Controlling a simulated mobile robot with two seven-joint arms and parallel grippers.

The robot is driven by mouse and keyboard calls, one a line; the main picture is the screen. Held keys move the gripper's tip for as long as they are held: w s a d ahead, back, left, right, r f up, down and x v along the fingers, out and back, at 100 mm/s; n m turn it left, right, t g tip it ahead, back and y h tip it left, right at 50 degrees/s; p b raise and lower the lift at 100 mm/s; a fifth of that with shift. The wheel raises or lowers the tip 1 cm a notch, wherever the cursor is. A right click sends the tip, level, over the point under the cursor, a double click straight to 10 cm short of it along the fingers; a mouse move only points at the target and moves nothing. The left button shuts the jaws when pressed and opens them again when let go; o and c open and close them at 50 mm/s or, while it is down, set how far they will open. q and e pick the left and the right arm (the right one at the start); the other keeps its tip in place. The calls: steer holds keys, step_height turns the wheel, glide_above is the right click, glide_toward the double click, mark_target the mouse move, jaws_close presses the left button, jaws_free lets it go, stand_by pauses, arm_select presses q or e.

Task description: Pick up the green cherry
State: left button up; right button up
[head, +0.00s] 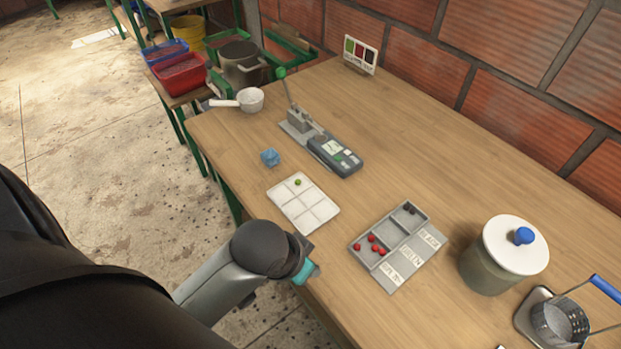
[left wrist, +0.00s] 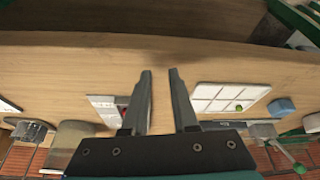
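The green cherry (head: 298,182) is small and round and lies in a far compartment of the white divided tray (head: 318,214). In the left wrist view the green cherry (left wrist: 239,107) is right of my fingers, on the white tray (left wrist: 205,91). My left gripper (left wrist: 160,75) has its two fingers apart with nothing between them. In the head view my left arm reaches in at the table's front edge, near the tray's near corner, and its fingers are mostly hidden behind the wrist. My right gripper is in neither view.
A grey sorting box (head: 417,253) with red and dark cherries is right of the tray. A blue cube (head: 270,157) and a grey meter (head: 335,152) are beyond the tray. A lidded jar (head: 494,270) stands farther right.

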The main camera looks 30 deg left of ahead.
arm_select(q)
steer(key=shift+m+t+h, duration=0.3)
steer(key=shift+t+h, duration=0.1)
steer(key=w+r, duration=0.1)
steer(key=w, duration=0.1)
steer(key=w+r, duration=0.1)
steer(key=w, duration=0.1)
steer(key=w+r, duration=0.1)
steer(key=w, duration=0.1)
steer(key=shift+a+r, duration=0.3)
steer(key=shift+a, duration=0.05)
step_height(320, 180, up, 2)
steer(key=w+a, duration=0.2)
steer(key=w, duration=0.1)
steer(key=n+y, duration=0.2)
steer(key=n, duration=0.2)
glide_toward(297, 181)
steer(key=w+f+b, duration=0.2)
steer(key=b, duration=0.1)
steer(key=shift+a+f, duration=0.15)
steer(key=shift+a, duration=0.05)
steer(key=x, duration=0.1)
steer(key=b+x, duration=0.1)
steer(key=x, duration=0.1)
steer(key=b+x, duration=0.1)
steer(key=shift+s+d+f, duration=0.15)
steer(key=shift+f, duration=0.5)
steer(key=shift+c, duration=0.2)
jaws_close()
